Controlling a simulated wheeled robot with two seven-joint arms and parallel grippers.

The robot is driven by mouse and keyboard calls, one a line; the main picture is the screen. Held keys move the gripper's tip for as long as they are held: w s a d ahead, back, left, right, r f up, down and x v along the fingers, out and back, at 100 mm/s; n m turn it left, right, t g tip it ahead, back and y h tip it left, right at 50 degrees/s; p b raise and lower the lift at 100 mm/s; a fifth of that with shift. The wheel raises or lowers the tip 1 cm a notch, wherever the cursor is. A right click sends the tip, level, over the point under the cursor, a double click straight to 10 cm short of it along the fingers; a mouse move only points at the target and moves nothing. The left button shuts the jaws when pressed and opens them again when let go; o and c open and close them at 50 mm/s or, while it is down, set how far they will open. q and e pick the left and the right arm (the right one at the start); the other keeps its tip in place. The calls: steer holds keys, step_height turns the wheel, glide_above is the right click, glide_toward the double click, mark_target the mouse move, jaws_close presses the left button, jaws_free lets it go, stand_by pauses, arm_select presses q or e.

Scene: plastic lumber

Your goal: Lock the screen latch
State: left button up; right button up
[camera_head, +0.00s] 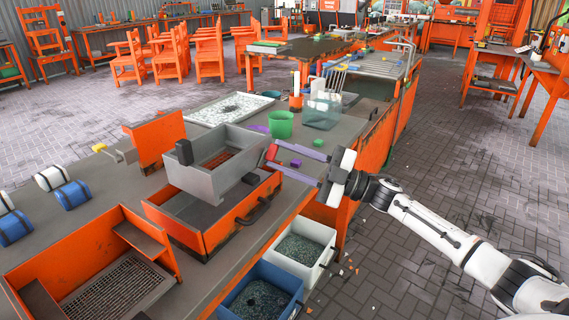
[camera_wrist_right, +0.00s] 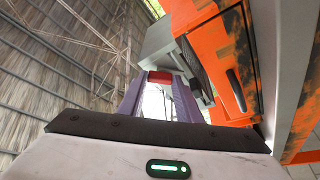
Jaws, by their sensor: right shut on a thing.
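The grey screen box (camera_head: 205,181) sits tilted on top of an orange machine frame (camera_head: 222,232) on the workbench. A small red piece (camera_head: 272,152), which looks like the latch, is at the box's right end. My right gripper (camera_head: 277,159) reaches in from the right with its purple fingers around this red piece. In the right wrist view the red piece (camera_wrist_right: 160,77) lies between the purple fingertips (camera_wrist_right: 158,82), against the grey box (camera_wrist_right: 158,50). The fingers are shut on it. How far the latch is turned cannot be told. My left gripper is not in view.
An orange tray with a mesh (camera_head: 118,287) stands at the front left. White (camera_head: 318,233) and blue (camera_head: 290,285) bins of granules stand below the bench edge. A green cup (camera_head: 281,125) and a clear container (camera_head: 322,113) are behind the gripper. The floor at right is mostly clear.

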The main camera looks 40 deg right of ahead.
steer(key=n+g, duration=0.1)
steer(key=n, duration=0.1)
steer(key=n+g, duration=0.1)
steer(key=n, duration=0.2)
steer(key=shift+d+r+b, duration=0.15)
steer(key=shift+r+b, duration=0.05)
steer(key=shift+b, duration=0.15)
steer(key=shift+r+n+g, duration=0.15)
steer(key=shift+n+g, duration=0.65)
steer(key=shift+n, duration=1.2)
steer(key=o, duration=1)
steer(key=shift+o, duration=0.2)
steer(key=v, duration=1)
steer(key=shift+s+r+b, duration=0.15)
steer(key=shift+r+b, duration=0.05)
steer(key=shift+b, duration=0.15)
